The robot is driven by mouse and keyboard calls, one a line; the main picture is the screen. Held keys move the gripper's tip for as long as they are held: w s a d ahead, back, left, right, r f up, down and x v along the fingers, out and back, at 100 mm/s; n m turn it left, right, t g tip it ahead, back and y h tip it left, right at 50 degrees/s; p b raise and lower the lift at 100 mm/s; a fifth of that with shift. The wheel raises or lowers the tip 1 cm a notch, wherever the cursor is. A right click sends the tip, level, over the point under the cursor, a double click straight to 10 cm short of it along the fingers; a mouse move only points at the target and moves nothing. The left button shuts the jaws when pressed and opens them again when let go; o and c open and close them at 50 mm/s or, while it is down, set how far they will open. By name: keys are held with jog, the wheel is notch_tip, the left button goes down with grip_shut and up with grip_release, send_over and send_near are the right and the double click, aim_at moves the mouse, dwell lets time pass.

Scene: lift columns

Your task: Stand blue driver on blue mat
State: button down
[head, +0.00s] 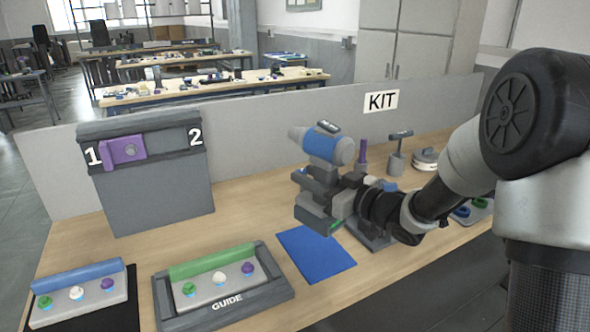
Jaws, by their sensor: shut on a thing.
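The blue driver (335,148) has a blue and grey barrel and a grey nose pointing left. My gripper (318,188) is shut on the grey part below the barrel and holds the driver up in the air. The jaws hide part of this lower section. The blue mat (318,254) lies flat on the table, below and in front of my gripper in the picture. Nothing stands on the visible part of the mat.
A grey GUIDE tray (226,304) lies left of the mat, and a black mat (125,318) with a blue-topped block (78,275) lies farther left. A grey panel (160,190) with a purple slider (122,151) stands behind. Tools stand near the KIT sign (381,100).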

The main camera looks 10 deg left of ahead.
jog(key=shift+w+a, duration=0.25)
jog(key=shift+a, duration=0.05)
jog(key=shift+f+b, duration=3.7)
jog(key=shift+f, duration=1.2)
